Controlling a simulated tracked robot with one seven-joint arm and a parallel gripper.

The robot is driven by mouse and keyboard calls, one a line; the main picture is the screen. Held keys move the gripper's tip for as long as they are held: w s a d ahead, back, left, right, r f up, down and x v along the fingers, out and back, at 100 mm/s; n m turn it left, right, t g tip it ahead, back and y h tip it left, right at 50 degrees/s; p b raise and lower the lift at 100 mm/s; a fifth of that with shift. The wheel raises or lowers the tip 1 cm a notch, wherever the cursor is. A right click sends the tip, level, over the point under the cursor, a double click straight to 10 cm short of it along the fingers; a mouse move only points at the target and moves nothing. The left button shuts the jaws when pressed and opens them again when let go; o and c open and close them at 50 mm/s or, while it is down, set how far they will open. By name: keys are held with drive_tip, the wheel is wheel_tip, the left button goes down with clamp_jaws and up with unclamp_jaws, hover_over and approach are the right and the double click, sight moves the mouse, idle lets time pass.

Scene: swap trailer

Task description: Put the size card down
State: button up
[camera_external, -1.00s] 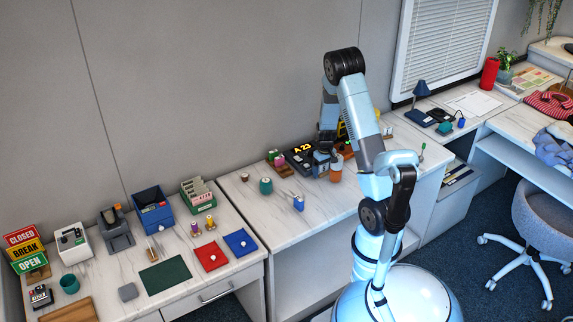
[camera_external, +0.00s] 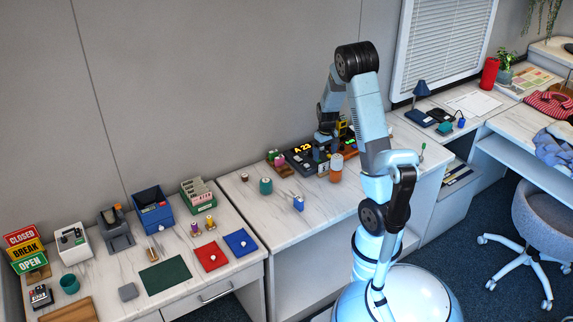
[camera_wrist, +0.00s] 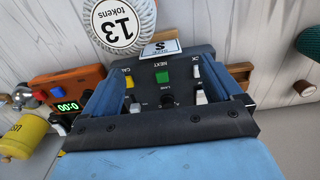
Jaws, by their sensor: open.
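A small white card (camera_wrist: 160,49) with a dark strip and small print shows in the wrist view. It lies at the edge of the dark control box (camera_wrist: 165,68), close to a round white lid marked "13 tokens" (camera_wrist: 122,22). Its print is too small to be sure that it is the size card. My gripper (camera_wrist: 162,88) is open, with its two blue fingers apart over the control box and the card beyond their tips. In the external view my gripper (camera_external: 324,146) is low over the back of the middle counter; the card cannot be made out there.
An orange device reading 0:00 (camera_wrist: 75,88) and a yellow container (camera_wrist: 20,136) are at the wrist view's left. The counter's front is mostly clear.

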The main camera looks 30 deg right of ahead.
wheel_tip(320, 180, up, 2)
drive_tip(key=shift+r, duration=0.15)
drive_tip(key=s+a+r+t, duration=0.2)
drive_tip(key=s+a+r, duration=0.3)
drive_tip(key=s+r, duration=0.45)
drive_tip(key=s+a+r+t, duration=0.2)
drive_tip(key=s+a+r, duration=0.35)
drive_tip(key=r, duration=0.75)
drive_tip(key=s+a+r+t, duration=0.1)
drive_tip(key=s+a+r, duration=0.1)
drive_tip(key=s, duration=0.8)
drive_tip(key=shift+a+r, duration=0.15)
drive_tip(key=shift+r, duration=0.7)
drive_tip(key=shift+s+a+t, duration=0.1)
drive_tip(key=shift+s+t, duration=0.2)
drive_tip(key=shift+s, duration=0.15)
drive_tip(key=shift+c, duration=0.9)
drive_tip(key=c, duration=0.9)
